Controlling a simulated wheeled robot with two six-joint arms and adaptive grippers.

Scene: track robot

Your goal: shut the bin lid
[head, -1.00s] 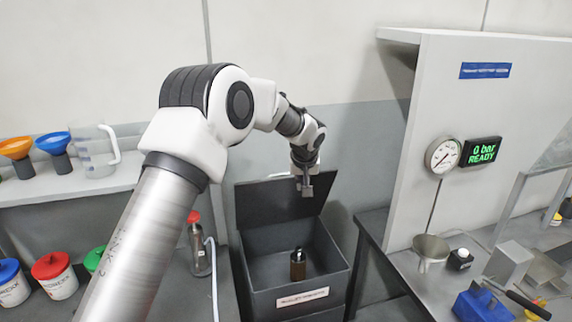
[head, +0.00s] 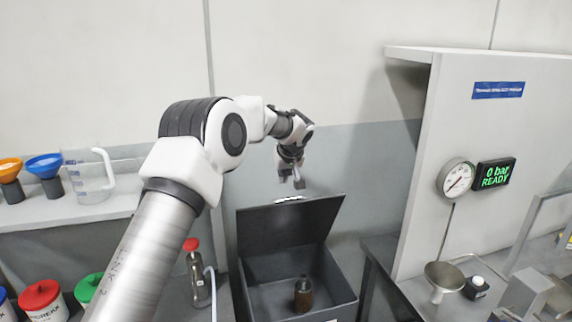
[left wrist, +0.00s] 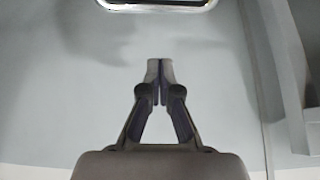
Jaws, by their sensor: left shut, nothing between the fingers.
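The dark grey bin (head: 262,302) stands on the floor between the two benches. Its lid (head: 285,226) is open, tilted up at the back edge. A brown bottle (head: 303,295) stands inside the bin. My left gripper (head: 299,183) is shut and empty, just above the top edge of the lid in the head view. I cannot tell whether it touches the lid. In the left wrist view the closed fingertips (left wrist: 159,68) point at a plain grey surface, with a pale handle-like bar (left wrist: 158,3) at the top edge. My right gripper is not in view.
On the left, a shelf (head: 115,208) holds funnels and a clear jug (head: 90,178), with lidded tubs below. The wall is close behind the bin.

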